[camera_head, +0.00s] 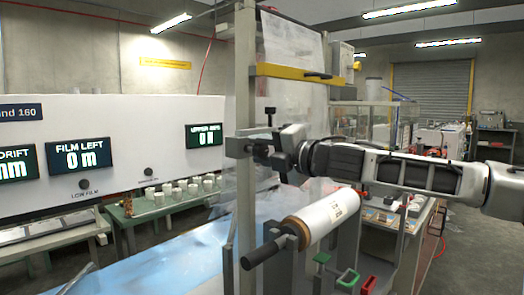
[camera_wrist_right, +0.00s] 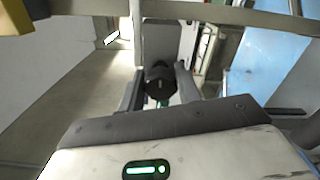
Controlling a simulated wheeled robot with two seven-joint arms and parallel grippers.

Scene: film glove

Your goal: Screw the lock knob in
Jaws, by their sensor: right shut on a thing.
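My right gripper (camera_head: 272,150) reaches in from the right to a metal bracket on the upright post (camera_head: 245,200). In the right wrist view, its two fingers (camera_wrist_right: 160,88) are shut on a black, round lock knob (camera_wrist_right: 159,76), one finger on each side. The fingers mostly hide the knob in the head view, and its thread is not visible. A small black T-shaped piece (camera_head: 270,112) stands up just above the bracket. My left gripper is not in view.
A white film roll (camera_head: 328,215) on a shaft with a black handle sits below my right arm. A yellow bar (camera_head: 292,74) crosses above. A green table (camera_head: 165,208) with several white pieces stands left. Green (camera_head: 348,278) and red handles are low at the front.

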